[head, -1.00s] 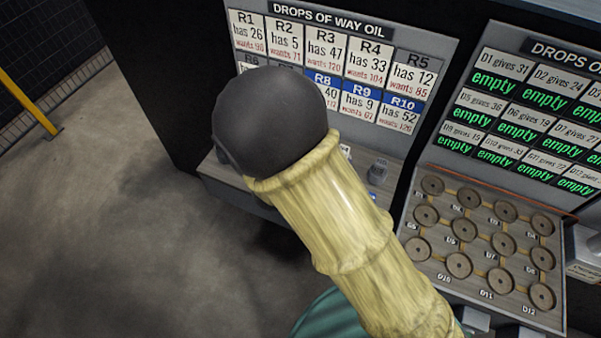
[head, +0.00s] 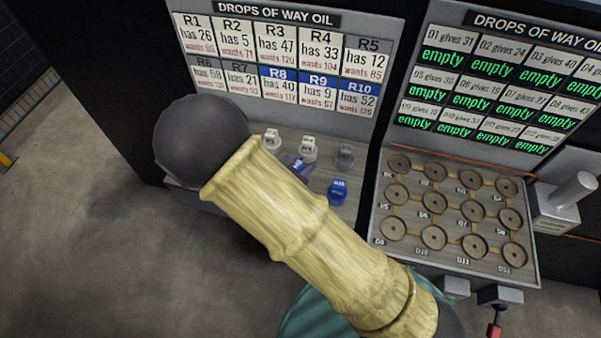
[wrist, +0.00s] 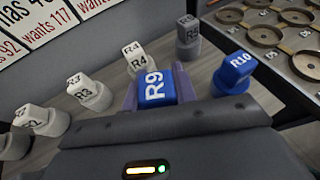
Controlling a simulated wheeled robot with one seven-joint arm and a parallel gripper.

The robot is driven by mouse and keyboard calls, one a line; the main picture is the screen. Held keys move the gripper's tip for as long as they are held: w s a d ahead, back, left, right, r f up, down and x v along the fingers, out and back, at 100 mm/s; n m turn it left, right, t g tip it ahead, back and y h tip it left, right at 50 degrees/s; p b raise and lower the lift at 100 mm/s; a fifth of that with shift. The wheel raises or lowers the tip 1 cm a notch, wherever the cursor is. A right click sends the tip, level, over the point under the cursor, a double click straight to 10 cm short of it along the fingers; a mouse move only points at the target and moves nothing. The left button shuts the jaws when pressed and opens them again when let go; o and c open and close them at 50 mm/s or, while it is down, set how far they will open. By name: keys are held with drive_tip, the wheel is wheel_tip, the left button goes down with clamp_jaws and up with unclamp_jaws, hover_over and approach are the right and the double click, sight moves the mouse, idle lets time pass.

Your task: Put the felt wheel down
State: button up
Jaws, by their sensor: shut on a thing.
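My gripper (wrist: 157,95) is shut on a blue block marked R9 (wrist: 156,86), held between its two purple-grey fingers at the shelf. The R9 block also shows in the head view (head: 298,165), just past my arm. What lies under the R9 block is hidden, so I cannot tell whether it rests on the shelf. No part is labelled as a felt wheel. The neighbouring blocks sit on round bases: blue R10 (wrist: 235,72) to the right, white R4 (wrist: 137,60) behind, white R3 (wrist: 88,92) to the left.
A grey block (head: 344,155) stands at the back of the shelf. A tray of round recesses (head: 445,215) lies to the right, under a board reading "empty" (head: 500,90). The way oil board (head: 280,60) stands behind the shelf. A grey machine part (head: 565,205) is at far right.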

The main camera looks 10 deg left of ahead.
drive_tip(key=shift+f, duration=2.1)
drive_tip(key=shift+f, duration=0.1)
drive_tip(key=o, duration=1)
drive_tip(key=shift+o, duration=0.2)
drive_tip(key=shift+r, duration=0.2)
drive_tip(key=b+v, duration=0.1)
drive_tip(key=v, duration=1.1)
